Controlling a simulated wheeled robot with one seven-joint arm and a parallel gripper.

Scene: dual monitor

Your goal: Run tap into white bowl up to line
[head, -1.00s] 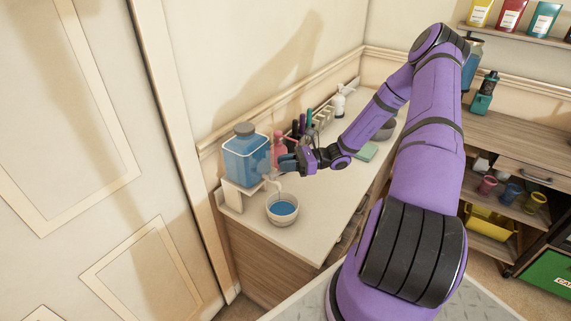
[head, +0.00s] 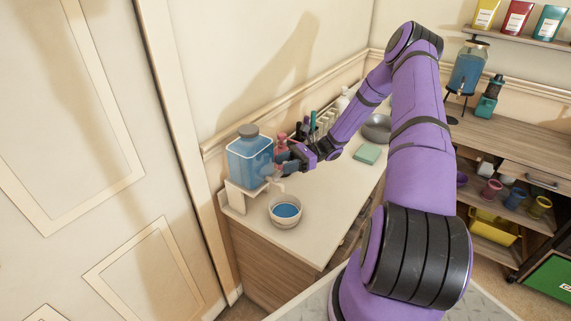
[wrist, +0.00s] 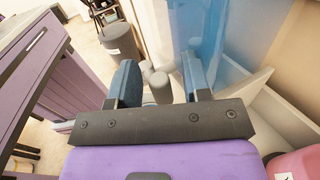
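The white bowl (head: 285,217) stands upright on the counter and holds blue liquid (head: 286,210); no fill line can be made out. Behind it, a blue dispenser tank (head: 249,158) with a grey lid sits on a white stand (head: 237,196). Its pale tap (head: 274,183) is above the bowl's back rim; no stream is clearly visible. My gripper (head: 286,166) is beside the tap, right of the tank. In the wrist view its blue fingers (wrist: 160,84) are apart, with the grey tap (wrist: 158,84) in the gap between and beyond them.
A pink bottle (head: 281,147) and several pens stand behind my gripper. A teal sponge-like block (head: 367,154) and a grey bowl (head: 377,128) lie farther along the counter. The counter right of the white bowl is clear. A wall is close behind the tank.

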